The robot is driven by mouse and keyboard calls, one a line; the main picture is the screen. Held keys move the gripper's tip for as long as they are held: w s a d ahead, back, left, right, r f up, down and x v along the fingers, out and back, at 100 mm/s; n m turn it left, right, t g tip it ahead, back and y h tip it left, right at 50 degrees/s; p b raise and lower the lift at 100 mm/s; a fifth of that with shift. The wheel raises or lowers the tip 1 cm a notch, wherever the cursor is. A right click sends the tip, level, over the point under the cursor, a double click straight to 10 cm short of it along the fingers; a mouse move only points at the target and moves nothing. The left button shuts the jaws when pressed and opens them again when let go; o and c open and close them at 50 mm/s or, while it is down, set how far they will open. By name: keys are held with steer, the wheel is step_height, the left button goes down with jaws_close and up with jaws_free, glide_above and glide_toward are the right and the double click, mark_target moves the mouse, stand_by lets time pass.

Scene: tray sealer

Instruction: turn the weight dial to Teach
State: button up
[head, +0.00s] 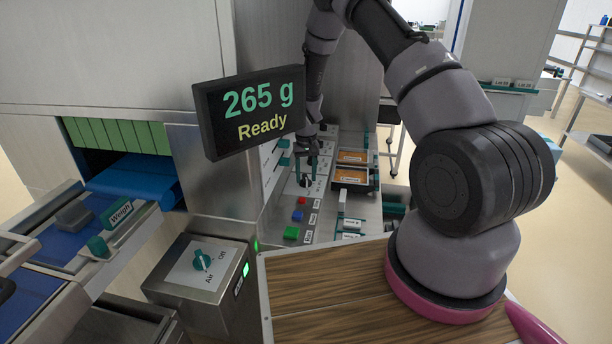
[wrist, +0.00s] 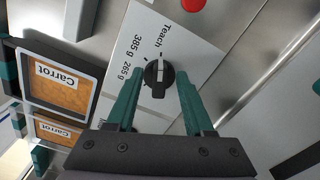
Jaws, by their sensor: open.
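The weight dial (wrist: 158,74) is a black knob on a white plate marked 265 g, 385 g and Teach in the wrist view. My gripper (wrist: 161,80) is open, with one green finger on each side of the knob and a visible gap to each. In the head view my gripper (head: 306,168) reaches down over the control panel, and the dial is mostly hidden there. The display (head: 250,112) reads 265 g, Ready.
Red, blue and green buttons (head: 291,233) sit nearer on the panel. An Air switch box (head: 202,262) and a wooden worktop (head: 335,290) are in front.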

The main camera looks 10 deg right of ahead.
step_height(320, 180, up, 11)
stand_by(0.4)
step_height(320, 180, up, 15)
steer(key=m+t, duration=0.1)
steer(key=t, duration=0.1)
glide_above(306, 178)
steer(key=s+d, duration=0.2)
steer(key=s, duration=0.2)
steer(key=s+d+r+m+t+y, duration=0.1)
steer(key=s+r, duration=0.2)
steer(key=r, duration=0.2)
steer(key=s+d+r, duration=0.1)
steer(key=s+r, duration=0.2)
steer(key=r, duration=0.3)
steer(key=s+r+t, duration=0.1)
steer(key=s+r, duration=0.2)
steer(key=s, duration=0.4)
steer(key=s+d+r+m+t, duration=0.1)
steer(key=s+r, duration=0.3)
steer(key=s, duration=0.3)
steer(key=s+d+r+m+t+y, duration=0.1)
steer(key=s+r+t, duration=0.1)
steer(key=s, duration=0.5)
steer(key=shift+v, duration=0.95)
steer(key=shift+w+r, duration=0.1)
steer(key=shift+w, duration=0.05)
